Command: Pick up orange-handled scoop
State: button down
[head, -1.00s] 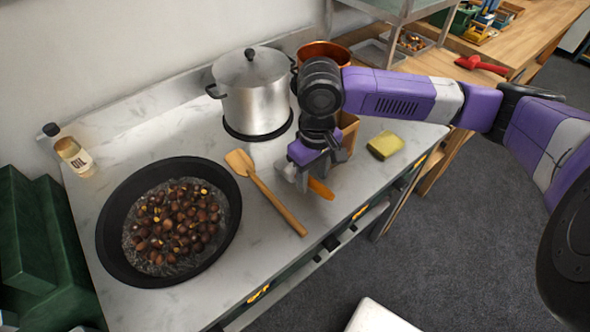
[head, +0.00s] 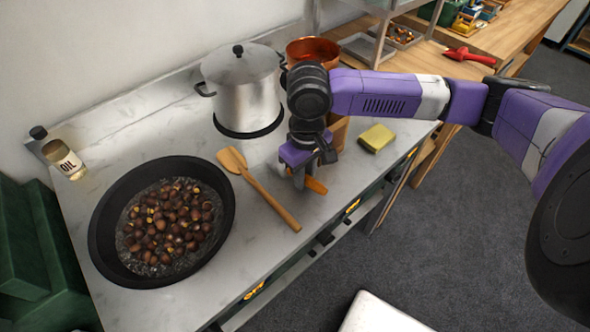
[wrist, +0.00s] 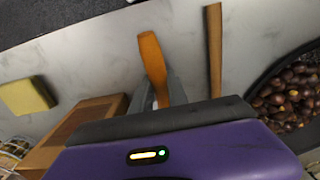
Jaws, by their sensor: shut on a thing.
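The orange handle of the scoop (head: 316,186) sticks out beside my gripper on the grey worktop. My gripper (head: 302,184) points down over it and is shut on the scoop. In the wrist view the orange handle (wrist: 152,58) rises between the grey fingers (wrist: 160,95), its free end toward the worktop's front edge. The rest of the scoop is hidden behind my gripper. I cannot tell whether it is clear of the surface.
A wooden spatula (head: 268,197) lies just left of my gripper. A black pan (head: 103,232) of chestnuts is further left. A steel pot (head: 240,90) and copper pot (head: 309,48) stand behind. A wooden box (wrist: 82,125) is close by; a yellow sponge (head: 376,138) lies right.

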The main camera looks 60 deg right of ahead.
jog(key=shift+r, duration=0.15)
notch_tip(320, 180, up, 20)
dwell(0.4)
dwell(0.5)
